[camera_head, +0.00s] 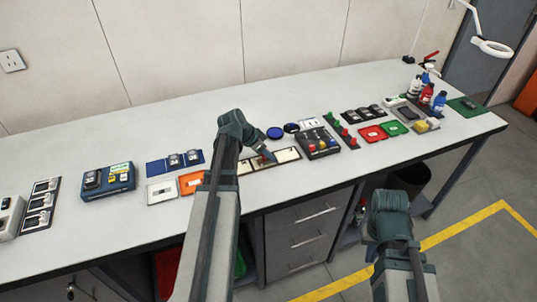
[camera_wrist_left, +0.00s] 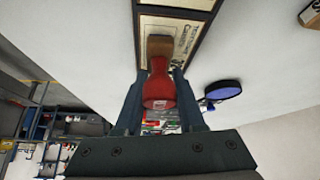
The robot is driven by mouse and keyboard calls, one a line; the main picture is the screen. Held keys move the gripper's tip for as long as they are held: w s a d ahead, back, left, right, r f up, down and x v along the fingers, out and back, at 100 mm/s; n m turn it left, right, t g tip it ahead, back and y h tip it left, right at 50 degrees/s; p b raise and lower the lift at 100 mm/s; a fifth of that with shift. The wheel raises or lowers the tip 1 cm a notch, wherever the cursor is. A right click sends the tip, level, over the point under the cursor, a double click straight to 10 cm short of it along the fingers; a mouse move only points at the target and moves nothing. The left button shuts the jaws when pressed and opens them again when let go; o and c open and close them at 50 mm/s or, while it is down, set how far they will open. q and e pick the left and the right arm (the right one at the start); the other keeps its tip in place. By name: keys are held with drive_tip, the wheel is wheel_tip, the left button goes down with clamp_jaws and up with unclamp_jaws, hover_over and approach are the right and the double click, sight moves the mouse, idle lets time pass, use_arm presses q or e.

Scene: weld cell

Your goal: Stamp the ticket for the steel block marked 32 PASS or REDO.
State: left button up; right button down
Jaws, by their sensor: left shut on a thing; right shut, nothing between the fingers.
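My left gripper (camera_head: 267,156) is shut on a red-handled stamp (camera_wrist_left: 159,88) with a wooden block at its end. The stamp is over a cream printed card (camera_wrist_left: 165,37) in a dark frame; I cannot tell whether it touches. In the head view the frame holds cream cards, one to the right of the gripper (camera_head: 287,155) and one to the left (camera_head: 244,167). My right gripper (camera_head: 390,203) is shut and empty, in front of the bench; its fingertips are hard to see. Numbers on the steel blocks are too small to read, so block 32 cannot be picked out.
A red tray (camera_head: 373,134) and a green tray (camera_head: 394,128) lie to the right, beside a rack of red and green handles (camera_head: 341,131). Blocks sit on a blue tray (camera_head: 154,167) and in other holders. Bottles (camera_head: 427,93) stand far right. The bench's back strip is clear.

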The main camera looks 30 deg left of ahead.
use_arm(q)
drive_tip(key=shift+r+p, duration=3.45)
drive_tip(key=shift+r, duration=0.05)
